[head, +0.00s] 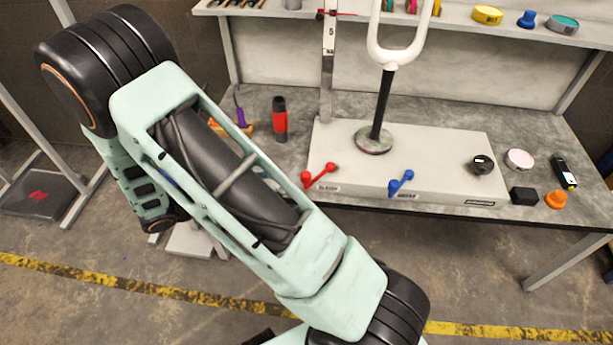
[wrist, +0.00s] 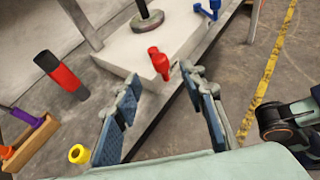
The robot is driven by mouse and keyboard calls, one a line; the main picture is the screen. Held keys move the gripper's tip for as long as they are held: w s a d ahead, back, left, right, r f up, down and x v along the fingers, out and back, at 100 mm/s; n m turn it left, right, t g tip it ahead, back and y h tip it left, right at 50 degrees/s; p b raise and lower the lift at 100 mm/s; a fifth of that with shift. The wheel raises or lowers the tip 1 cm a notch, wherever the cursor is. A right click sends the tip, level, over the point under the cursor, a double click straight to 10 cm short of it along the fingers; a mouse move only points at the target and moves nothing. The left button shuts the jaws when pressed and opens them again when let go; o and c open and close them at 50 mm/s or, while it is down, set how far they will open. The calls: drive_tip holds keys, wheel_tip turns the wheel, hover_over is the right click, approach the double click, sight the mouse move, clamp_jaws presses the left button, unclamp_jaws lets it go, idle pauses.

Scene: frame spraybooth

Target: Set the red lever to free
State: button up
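The red lever (head: 319,177) is on the front left of a white base block (head: 440,150) on the bench. Its arm slants, with a round knob at each end, beside a small label too small to read. In the wrist view the red lever (wrist: 160,64) lies just beyond the fingertips, roughly between them. My gripper (wrist: 161,82) is open and empty, with its two blue-padded fingers spread apart. I see no contact with the lever. In the head view my gripper is not clearly visible; my arm fills the left and lower middle.
A blue lever (head: 401,183) sits right of the red one. A white fork on a black post (head: 381,105) and an upright ruler (head: 327,70) stand behind. A red-and-black cylinder (head: 280,120) and a wooden rack (wrist: 30,143) are left. Bench legs and floor lie in front.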

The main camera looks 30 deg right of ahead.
sight(302, 177)
drive_tip(key=shift+n, duration=0.3)
drive_tip(key=b+x, duration=0.1)
drive_tip(key=x, duration=1)
drive_tip(key=shift+a+f+b, duration=0.1)
drive_tip(key=shift+f+b, duration=0.15)
drive_tip(key=shift+b, duration=0.15)
drive_tip(key=shift+c, duration=0.2)
clamp_jaws()
